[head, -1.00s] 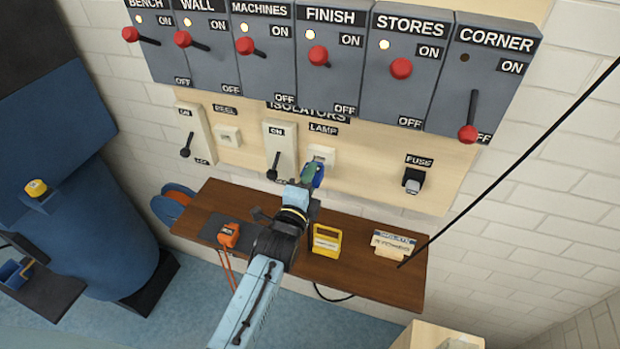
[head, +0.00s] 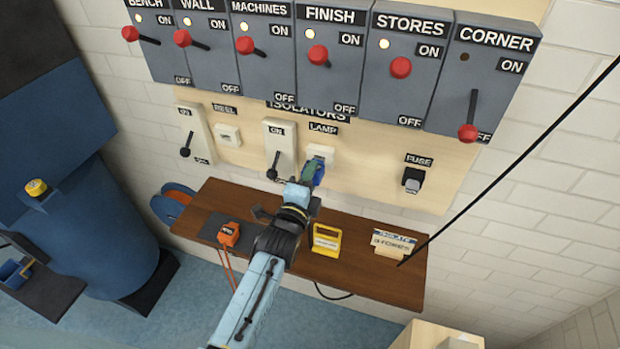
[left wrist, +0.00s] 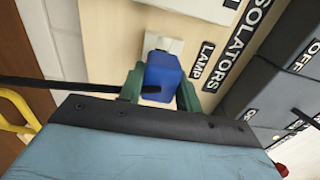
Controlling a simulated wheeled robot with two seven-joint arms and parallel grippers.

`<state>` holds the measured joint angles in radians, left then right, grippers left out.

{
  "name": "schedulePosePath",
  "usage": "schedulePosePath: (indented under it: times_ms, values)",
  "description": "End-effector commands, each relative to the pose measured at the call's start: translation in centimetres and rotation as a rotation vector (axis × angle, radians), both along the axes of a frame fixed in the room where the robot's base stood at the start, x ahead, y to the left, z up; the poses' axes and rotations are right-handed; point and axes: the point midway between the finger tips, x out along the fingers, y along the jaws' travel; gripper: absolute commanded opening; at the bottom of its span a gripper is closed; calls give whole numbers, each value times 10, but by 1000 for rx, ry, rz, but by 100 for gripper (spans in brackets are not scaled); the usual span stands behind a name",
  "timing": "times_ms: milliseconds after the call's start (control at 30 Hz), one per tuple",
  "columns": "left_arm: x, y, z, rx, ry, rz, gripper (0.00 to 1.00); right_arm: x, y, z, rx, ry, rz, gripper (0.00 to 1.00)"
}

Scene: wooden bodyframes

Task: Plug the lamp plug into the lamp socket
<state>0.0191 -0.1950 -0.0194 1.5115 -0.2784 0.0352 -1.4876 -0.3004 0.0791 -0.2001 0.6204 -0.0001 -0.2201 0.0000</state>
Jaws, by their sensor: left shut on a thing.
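The lamp plug is a blue block; in the left wrist view the plug (left wrist: 161,76) sits between green fingers, right in front of a pale socket plate. In the head view the plug (head: 318,174) is partly covered by the gripper. My left gripper (head: 310,175) is shut on the plug, and its fingers also show in the left wrist view (left wrist: 160,88). The lamp socket (head: 322,152) is a pale plate under the LAMP label; it also shows in the left wrist view (left wrist: 170,43). The plug hides the socket's face, so I cannot tell how deep it sits. My right gripper is not in view.
A wooden shelf (head: 385,285) below holds an orange device (head: 229,234), a yellow-framed item (head: 326,239) and small signs (head: 392,243). An isolator switch (head: 280,148) stands left of the socket. A black fuse holder (head: 413,180) is to the right. A dark cable (head: 500,173) crosses the right side.

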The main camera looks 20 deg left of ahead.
Motion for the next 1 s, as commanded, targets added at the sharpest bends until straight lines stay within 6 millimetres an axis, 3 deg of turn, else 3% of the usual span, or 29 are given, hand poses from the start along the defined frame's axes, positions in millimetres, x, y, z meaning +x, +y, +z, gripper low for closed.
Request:
schedulePosePath:
  times_ms: [933,967,1000]
  values:
    - [24,-1,0,0,-2,0,7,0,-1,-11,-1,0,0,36]
    - [24,-1,0,0,-1,0,35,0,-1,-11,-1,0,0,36]
    - [24,-1,0,-1,-1,0,41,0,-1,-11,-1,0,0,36]
